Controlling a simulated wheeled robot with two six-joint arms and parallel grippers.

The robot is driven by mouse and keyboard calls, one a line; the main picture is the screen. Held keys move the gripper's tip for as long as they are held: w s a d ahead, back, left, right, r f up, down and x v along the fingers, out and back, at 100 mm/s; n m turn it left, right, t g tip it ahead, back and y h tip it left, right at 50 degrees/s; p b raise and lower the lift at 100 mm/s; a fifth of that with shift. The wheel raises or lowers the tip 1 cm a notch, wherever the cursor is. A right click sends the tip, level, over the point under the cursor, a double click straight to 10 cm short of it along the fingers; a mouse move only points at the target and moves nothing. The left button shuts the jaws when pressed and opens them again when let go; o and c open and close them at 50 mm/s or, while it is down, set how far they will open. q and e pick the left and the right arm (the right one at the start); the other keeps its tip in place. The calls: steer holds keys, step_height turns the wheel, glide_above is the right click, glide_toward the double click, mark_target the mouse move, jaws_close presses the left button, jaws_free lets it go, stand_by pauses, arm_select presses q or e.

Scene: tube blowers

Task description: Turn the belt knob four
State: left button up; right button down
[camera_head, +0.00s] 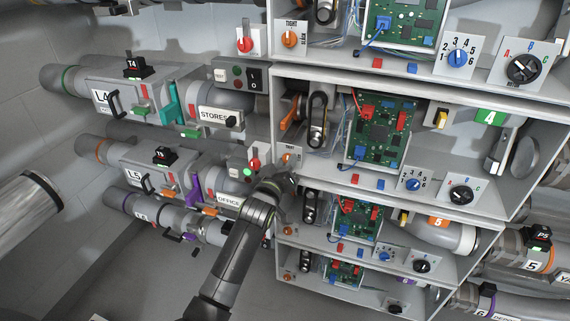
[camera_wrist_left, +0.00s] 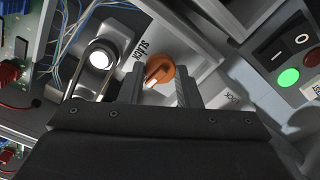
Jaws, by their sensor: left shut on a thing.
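The belt knob of bay four is orange, on a light plate at the left end of the bay's front. It shows in the head view (camera_head: 288,158), just above my left gripper (camera_head: 286,178), which hides part of its plate. In the left wrist view the round orange knob (camera_wrist_left: 164,66) carries a pale pointer bar. The word SLACK stands beside it. My left gripper (camera_wrist_left: 158,82) is shut on the knob, one finger on each side. My right gripper is not in view.
A green 4 sign (camera_head: 490,117) marks the bay. A circuit board (camera_head: 378,130) and a black belt loop (camera_head: 317,120) stand inside it. Close by are the OFFICE box (camera_head: 229,200) and a green lamp (camera_wrist_left: 288,77). Open floor lies at lower left.

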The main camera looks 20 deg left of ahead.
arm_select(q)
steer(key=shift+n, duration=0.6)
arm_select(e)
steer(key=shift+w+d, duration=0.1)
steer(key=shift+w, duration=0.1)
arm_select(q)
steer(key=shift+n, duration=0.3)
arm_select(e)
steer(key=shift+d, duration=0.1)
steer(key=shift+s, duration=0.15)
arm_select(q)
steer(key=o, duration=1)
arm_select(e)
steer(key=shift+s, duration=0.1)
arm_select(q)
steer(key=s, duration=1.7)
steer(key=shift+s+a, duration=0.25)
steer(key=shift+a, duration=0.05)
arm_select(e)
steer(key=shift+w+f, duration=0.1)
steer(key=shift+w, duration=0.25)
